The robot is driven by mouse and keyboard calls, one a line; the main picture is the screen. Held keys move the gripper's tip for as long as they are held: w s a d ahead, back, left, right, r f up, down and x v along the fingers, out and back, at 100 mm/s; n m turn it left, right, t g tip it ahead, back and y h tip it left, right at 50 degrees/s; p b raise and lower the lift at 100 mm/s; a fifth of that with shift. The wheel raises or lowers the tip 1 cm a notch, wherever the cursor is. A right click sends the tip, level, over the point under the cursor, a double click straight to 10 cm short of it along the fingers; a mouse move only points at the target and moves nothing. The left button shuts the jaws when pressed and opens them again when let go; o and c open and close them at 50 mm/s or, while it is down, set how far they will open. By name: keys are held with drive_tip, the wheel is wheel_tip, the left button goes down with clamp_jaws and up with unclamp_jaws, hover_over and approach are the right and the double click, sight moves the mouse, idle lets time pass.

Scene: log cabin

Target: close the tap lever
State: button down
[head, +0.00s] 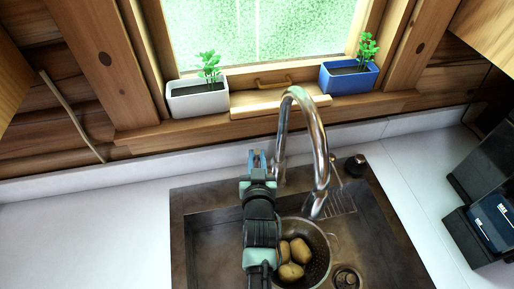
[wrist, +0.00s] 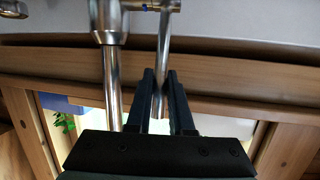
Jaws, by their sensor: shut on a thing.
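The tap (head: 318,135) is a shiny metal gooseneck that stands behind the sink and curves over it. Its upright body (wrist: 112,75) shows left of my fingers in the wrist view. The tap lever (wrist: 165,42) is a slim metal rod beside that body, and its end runs down between my fingers. My gripper (wrist: 160,74) is shut on the lever. In the head view my gripper (head: 257,159) is just left of the tap at the back of the sink, and the lever cannot be made out there.
The dark sink (head: 200,240) holds a colander (head: 320,250) with potatoes (head: 290,270) under my arm. A white planter (head: 198,102) and a blue planter (head: 348,80) stand on the window sill. A dark stopper-like knob (head: 356,164) is right of the tap. The left counter (head: 80,235) is clear.

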drive_tip(key=shift+w+a+r+g+p, duration=0.2)
drive_tip(key=shift+w+r+g+p, duration=0.25)
drive_tip(key=shift+p, duration=0.55)
drive_tip(key=shift+w+f+g+p, duration=0.35)
drive_tip(key=shift+g+p, duration=0.1)
drive_tip(key=shift+g, duration=0.1)
drive_tip(key=c, duration=0.8)
unclamp_jaws()
drive_tip(key=b+v, duration=0.2)
drive_tip(key=v, duration=1.1)
drive_tip(key=shift+a+f, duration=0.1)
